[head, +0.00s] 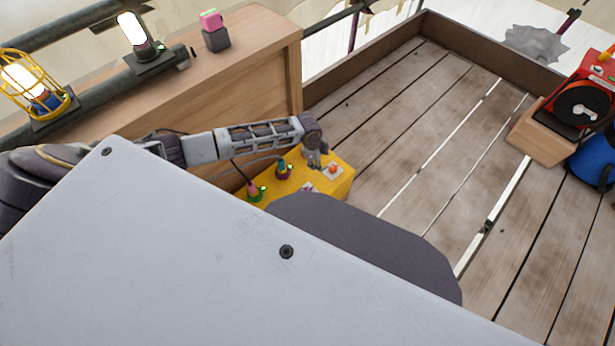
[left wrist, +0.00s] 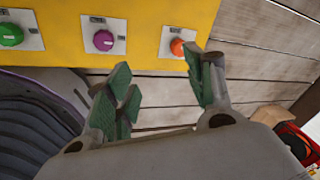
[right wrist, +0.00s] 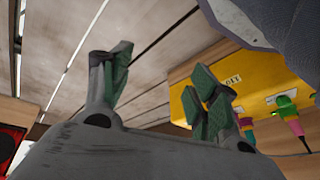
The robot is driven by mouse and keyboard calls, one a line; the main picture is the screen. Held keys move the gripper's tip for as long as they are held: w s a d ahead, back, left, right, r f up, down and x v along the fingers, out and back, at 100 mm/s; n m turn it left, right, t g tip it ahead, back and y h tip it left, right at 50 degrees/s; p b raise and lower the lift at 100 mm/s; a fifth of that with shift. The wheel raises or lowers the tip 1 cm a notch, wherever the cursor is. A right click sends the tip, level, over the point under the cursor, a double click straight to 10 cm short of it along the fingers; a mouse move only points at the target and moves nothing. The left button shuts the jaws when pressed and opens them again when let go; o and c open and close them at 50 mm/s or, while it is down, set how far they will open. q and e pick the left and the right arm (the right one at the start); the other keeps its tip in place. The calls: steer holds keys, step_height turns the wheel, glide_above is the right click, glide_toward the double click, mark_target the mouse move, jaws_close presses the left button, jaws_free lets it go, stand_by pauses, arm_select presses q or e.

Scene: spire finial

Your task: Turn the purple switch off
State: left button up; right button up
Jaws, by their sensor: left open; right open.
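The yellow switch box (head: 340,184) sits on the plank floor beside the wooden counter. In the left wrist view the purple switch (left wrist: 103,40) is a round knob on a white plate, between a green switch (left wrist: 10,34) and an orange switch (left wrist: 178,47). My left gripper (left wrist: 165,85) is open and empty, its fingers below the switch row in that view, one fingertip close to the orange switch. In the head view my left gripper (head: 314,158) is over the box by the orange switch (head: 333,169). My right gripper (right wrist: 160,75) is open and empty; the head view hides it.
The wooden counter (head: 240,85) carries lamps (head: 135,35), one in a yellow cage (head: 35,90), and a pink-and-grey block (head: 213,32). A red machine (head: 585,95) rests on a wooden block (head: 540,135) at right. The plank floor (head: 420,140) between is clear.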

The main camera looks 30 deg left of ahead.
arm_select(q)
steer(key=m+b, duration=0.1)
steer(key=b, duration=0.1)
steer(key=m+g+y+b, duration=0.1)
steer(key=m+g+b, duration=0.25)
steer(key=b, duration=0.35)
glide_above(307, 190)
steer(key=shift+f+m+t, duration=0.15)
steer(key=shift+m+t, duration=0.2)
steer(key=shift+t, duration=0.1)
arm_select(e)
step_height(307, 190, up, 6)
steer(key=w+a+t+y, duration=0.1)
steer(key=a, duration=0.1)
steer(key=shift+w, duration=0.2)
arm_select(q)
steer(key=shift+w, duration=0.1)
arm_select(e)
steer(key=shift+r, duration=0.1)
arm_select(q)
steer(key=shift+f, duration=0.2)
